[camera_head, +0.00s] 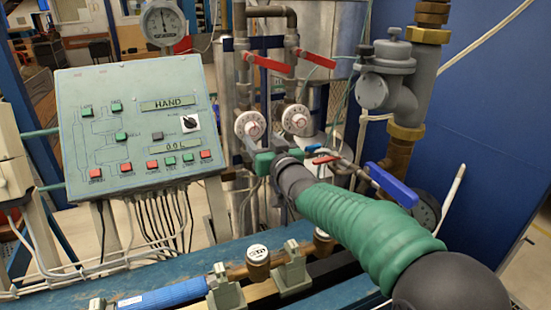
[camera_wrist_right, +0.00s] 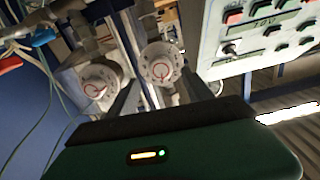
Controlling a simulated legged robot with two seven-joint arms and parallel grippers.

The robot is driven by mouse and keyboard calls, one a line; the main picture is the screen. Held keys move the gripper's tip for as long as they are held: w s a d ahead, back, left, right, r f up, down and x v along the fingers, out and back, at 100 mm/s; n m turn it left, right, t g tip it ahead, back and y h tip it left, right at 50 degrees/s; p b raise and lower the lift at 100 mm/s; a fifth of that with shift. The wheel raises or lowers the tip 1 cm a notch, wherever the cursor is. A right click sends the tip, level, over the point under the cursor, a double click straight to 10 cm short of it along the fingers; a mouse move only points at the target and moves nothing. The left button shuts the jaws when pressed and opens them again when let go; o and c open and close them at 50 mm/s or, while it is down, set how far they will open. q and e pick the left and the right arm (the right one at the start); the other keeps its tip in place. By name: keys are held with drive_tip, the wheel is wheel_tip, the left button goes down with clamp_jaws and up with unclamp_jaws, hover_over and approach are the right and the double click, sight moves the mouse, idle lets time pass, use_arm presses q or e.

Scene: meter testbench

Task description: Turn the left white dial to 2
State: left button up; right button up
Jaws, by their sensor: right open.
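The left white dial (camera_head: 250,124) is a round white knob with red markings, on the pipework right of the control panel. It also shows in the right wrist view (camera_wrist_right: 160,68), near the middle. A similar right white dial (camera_head: 296,119) sits beside it, and shows left of it in the wrist view (camera_wrist_right: 98,84). I cannot read either setting. My right gripper (camera_head: 262,148) is open, just below and in front of the left dial. In the wrist view its dark fingers point toward that dial, one on each side; contact cannot be made out. My left gripper is not in view.
A green control panel (camera_head: 135,125) with buttons and a small black selector stands at left. Red lever handles (camera_head: 268,64) hang above the dials. A blue lever (camera_head: 391,185) and a grey valve body (camera_head: 389,85) are at right. Pipes with brass meters (camera_head: 258,262) run along the front.

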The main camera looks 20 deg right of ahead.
drive_tip(key=s, duration=1.1)
drive_tip(key=shift+s+d+b, duration=0.15)
drive_tip(key=shift+d+b, duration=0.2)
drive_tip(key=m+p, duration=0.7)
drive_tip(key=p, duration=1.5)
approach(254, 132)
drive_tip(key=w, duration=0.9)
drive_tip(key=shift+w, duration=0.3)
drive_tip(key=shift+f, duration=0.1)
